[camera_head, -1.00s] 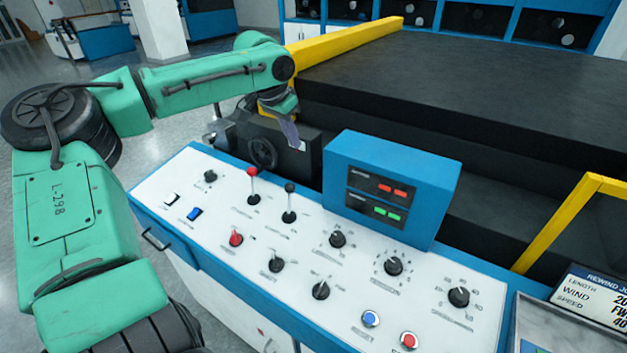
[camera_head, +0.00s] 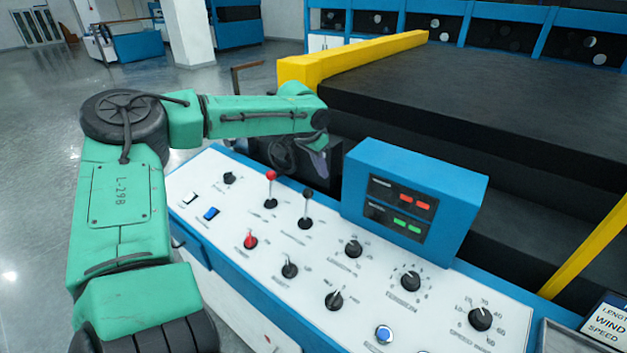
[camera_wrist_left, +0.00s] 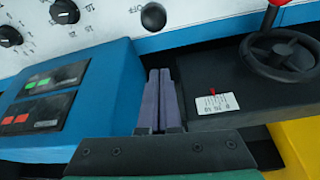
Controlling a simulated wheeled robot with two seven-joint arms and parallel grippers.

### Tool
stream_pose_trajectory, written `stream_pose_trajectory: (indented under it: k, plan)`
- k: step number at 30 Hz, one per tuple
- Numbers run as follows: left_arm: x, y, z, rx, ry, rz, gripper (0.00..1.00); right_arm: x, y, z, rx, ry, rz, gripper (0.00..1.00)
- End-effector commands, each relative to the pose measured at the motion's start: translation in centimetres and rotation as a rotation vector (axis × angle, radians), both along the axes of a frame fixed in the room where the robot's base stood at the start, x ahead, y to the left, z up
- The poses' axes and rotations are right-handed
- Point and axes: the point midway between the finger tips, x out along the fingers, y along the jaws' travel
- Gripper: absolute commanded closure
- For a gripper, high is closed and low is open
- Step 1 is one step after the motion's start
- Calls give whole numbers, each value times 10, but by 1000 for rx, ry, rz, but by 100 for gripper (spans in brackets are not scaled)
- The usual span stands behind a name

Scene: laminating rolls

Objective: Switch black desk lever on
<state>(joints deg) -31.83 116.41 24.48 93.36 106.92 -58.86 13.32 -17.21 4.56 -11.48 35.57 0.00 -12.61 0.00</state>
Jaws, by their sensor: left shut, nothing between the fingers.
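The black desk lever (camera_head: 307,207) stands on the white sloped control panel (camera_head: 222,244), to the right of a lever with a red knob (camera_head: 271,188). Its round black knob also shows in the left wrist view (camera_wrist_left: 153,17), at the top and just beyond my fingertips. My left gripper (camera_head: 319,163) is behind the lever, at the panel's far edge. In the left wrist view its two purple fingers (camera_wrist_left: 160,75) are together with nothing between them. The fingers look apart from the knob. My right gripper is not in view.
A blue display box (camera_head: 415,193) with red and green readouts stands right of the lever, close to my fingers. A black handwheel (camera_wrist_left: 281,54) is on the other side. Several knobs and buttons cover the panel. A yellow rail (camera_head: 355,58) runs behind.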

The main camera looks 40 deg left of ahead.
Motion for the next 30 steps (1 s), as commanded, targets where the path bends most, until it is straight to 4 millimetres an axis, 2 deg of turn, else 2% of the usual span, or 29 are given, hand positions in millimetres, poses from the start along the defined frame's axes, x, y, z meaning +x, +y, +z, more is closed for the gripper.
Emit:
stream_pose_trajectory:
  k: [6, 8, 12, 16, 30]
  plan:
    - [12, 0, -32, 1, 4, -1, 100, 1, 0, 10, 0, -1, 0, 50]
    - [2, 1, -24, -2, -3, 0, 100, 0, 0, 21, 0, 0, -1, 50]
    - [-17, 2, -25, -2, -2, 2, 100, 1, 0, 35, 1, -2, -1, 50]
    - [-27, 1, -28, -1, -2, 0, 100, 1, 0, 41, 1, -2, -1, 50]
    - [-26, 1, -34, 1, -19, 0, 100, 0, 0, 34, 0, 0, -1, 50]
